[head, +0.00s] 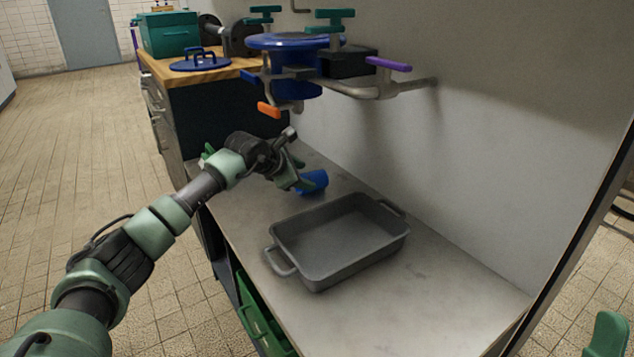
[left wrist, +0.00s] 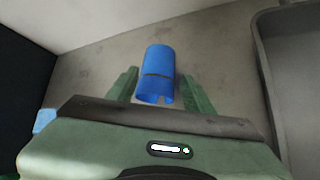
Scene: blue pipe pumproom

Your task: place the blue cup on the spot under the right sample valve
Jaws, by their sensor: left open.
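The blue cup (head: 315,181) is at the bench's back, left of the grey tray, partly hidden behind my left gripper (head: 298,180) in the head view. In the left wrist view the cup (left wrist: 160,60) lies between the two spread green fingers of my left gripper (left wrist: 160,90), with gaps at both sides. The cup looks tilted or on its side; I cannot tell whether it touches the bench. The valve with the purple handle (head: 388,63) is on the right of the pipework, the orange-handled one (head: 268,109) on the left. No marked spot shows clearly. My right gripper is not seen.
The grey tray (head: 285,236) fills the middle of the bench (head: 440,305); bare bench lies in front of it. A blue round vessel (head: 290,41) and pipes hang above the back. A pale blue patch (left wrist: 44,120) shows in the left wrist view. A green drawer (head: 262,320) is below.

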